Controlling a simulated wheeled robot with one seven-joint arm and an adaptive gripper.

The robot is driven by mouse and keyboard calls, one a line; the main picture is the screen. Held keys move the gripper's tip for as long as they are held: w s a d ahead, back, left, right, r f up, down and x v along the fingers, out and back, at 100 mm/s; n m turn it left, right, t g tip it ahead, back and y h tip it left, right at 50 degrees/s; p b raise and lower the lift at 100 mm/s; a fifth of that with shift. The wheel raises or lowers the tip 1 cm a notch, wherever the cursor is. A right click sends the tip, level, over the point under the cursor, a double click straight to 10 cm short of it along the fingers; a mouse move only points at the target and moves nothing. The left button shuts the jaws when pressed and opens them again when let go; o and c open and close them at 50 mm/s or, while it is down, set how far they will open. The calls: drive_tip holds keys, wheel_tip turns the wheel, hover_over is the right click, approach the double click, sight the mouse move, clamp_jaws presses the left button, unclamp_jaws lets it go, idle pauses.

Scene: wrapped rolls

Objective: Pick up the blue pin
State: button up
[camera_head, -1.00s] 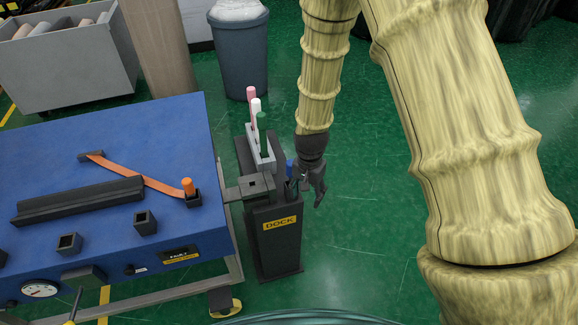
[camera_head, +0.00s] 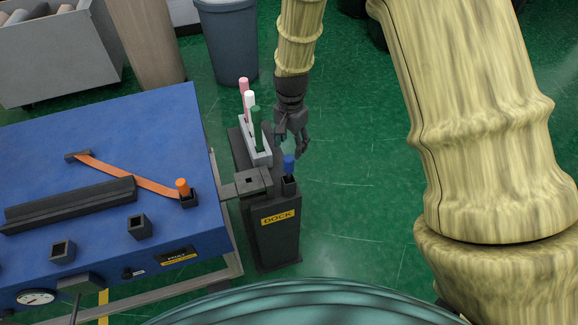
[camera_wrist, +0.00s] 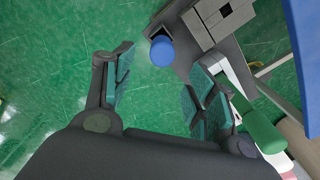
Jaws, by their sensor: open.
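The blue pin (camera_head: 289,164) stands upright in a dark socket at the right front of the dock (camera_head: 272,222). My gripper (camera_head: 294,146) is just behind and above the pin in the head view, its fingers apart and empty. In the wrist view, the blue pin (camera_wrist: 162,51) is seen from its top end, beyond the fingertips and between their lines. My gripper (camera_wrist: 155,80) shows both fingers spread, with green floor between them. The pin's lower part is hidden in the socket.
A grey rack on the dock holds a pink pin (camera_head: 244,88), a white pin (camera_head: 250,101) and a green pin (camera_head: 256,118), close left of my gripper. A blue table (camera_head: 110,118) with an orange pin (camera_head: 183,186) stands left. Green floor is clear at right.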

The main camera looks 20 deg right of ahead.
sight(289, 158)
drive_tip(key=f, duration=0.3)
drive_tip(key=shift+w+a+f, duration=0.1)
drive_tip(key=shift+a, duration=0.1)
drive_tip(key=shift+s+a+f+p, duration=0.15)
drive_tip(key=shift+f+p, duration=0.35)
drive_tip(key=shift+f, duration=0.45)
drive_tip(key=shift+s+d+f+p, duration=0.15)
drive_tip(key=shift+f+p, duration=0.3)
drive_tip(key=shift+f, duration=0.45)
drive_tip(key=shift+a+f, duration=0.1)
drive_tip(key=shift+f, duration=0.75)
clamp_jaws()
